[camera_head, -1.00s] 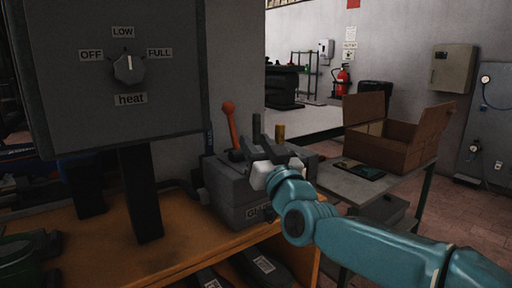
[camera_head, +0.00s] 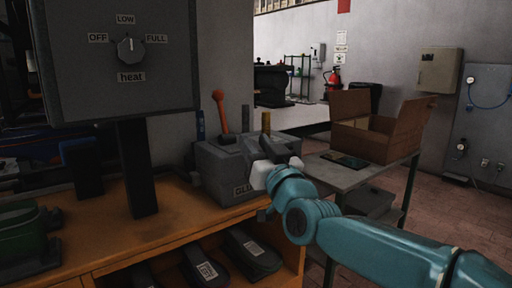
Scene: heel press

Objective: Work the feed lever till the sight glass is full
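A grey box (camera_head: 214,172) with a partly hidden label starting "GLU" stands at the right end of the orange bench. An orange lever (camera_head: 219,112) with a rounded top rises from it, leaning slightly left. I cannot tell which part is the sight glass, and no fill level can be read. My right gripper (camera_head: 262,149) is at the box's right front, below the yellow piece and apart from the orange lever. Its fingers look spread, with nothing visibly held. My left gripper is out of view.
A heat panel (camera_head: 80,88) with a dial (camera_head: 131,50) stands on a dark post at the left. Dark shoe-like pieces (camera_head: 253,254) lie on the shelf below. A cardboard box (camera_head: 372,138) sits on a side table at the right. A green object (camera_head: 25,240) is at far left.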

